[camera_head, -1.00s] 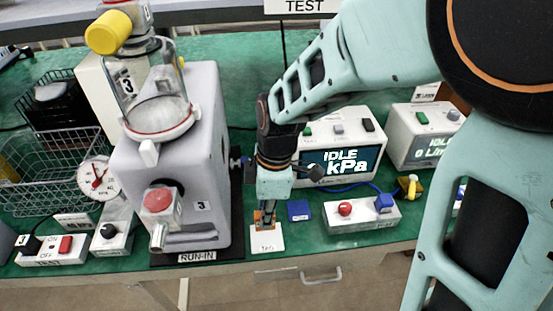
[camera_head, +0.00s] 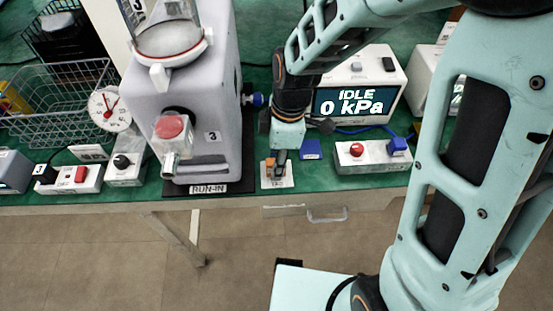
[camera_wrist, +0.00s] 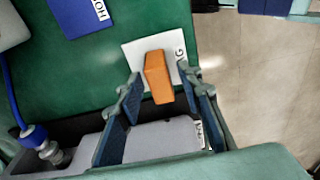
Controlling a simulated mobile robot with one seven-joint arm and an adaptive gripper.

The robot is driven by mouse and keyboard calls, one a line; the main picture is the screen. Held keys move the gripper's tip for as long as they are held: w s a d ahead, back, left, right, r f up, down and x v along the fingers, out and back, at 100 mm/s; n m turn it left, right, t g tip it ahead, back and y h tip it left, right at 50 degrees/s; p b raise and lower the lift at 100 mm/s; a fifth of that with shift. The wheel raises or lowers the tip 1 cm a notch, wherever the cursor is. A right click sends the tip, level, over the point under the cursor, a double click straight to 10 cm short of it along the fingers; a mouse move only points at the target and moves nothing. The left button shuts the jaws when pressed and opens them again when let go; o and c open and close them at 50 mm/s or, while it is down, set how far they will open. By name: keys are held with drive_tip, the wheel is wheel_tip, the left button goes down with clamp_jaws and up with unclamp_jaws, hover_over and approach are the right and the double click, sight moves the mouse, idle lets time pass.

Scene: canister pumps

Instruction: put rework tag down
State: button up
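The rework tag looks to be the small orange block (camera_wrist: 158,78), which also shows in the head view (camera_head: 270,166). It is on or just over a white card (camera_wrist: 133,53) whose visible lettering ends in "AG"; exact contact is hard to judge. The same card lies near the bench's front edge in the head view (camera_head: 277,184). My gripper (camera_wrist: 162,86) is open, with one finger on each side of the orange block and visible gaps between. In the head view my gripper (camera_head: 276,164) points down at the card.
The grey pump (camera_head: 205,105) on its black RUN-IN mat stands close left of my gripper. The gauge display (camera_head: 355,103) behind reads IDLE 0 kPa. The bench's front edge is close.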

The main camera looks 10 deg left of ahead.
drive_tip(key=shift+r, duration=0.1)
wheel_tip(320, 180, up, 12)
drive_tip(key=d+p, duration=0.1)
drive_tip(key=p, duration=0.1)
drive_tip(key=shift+w+d, duration=0.15)
drive_tip(key=shift+d, duration=0.05)
idle(0.4)
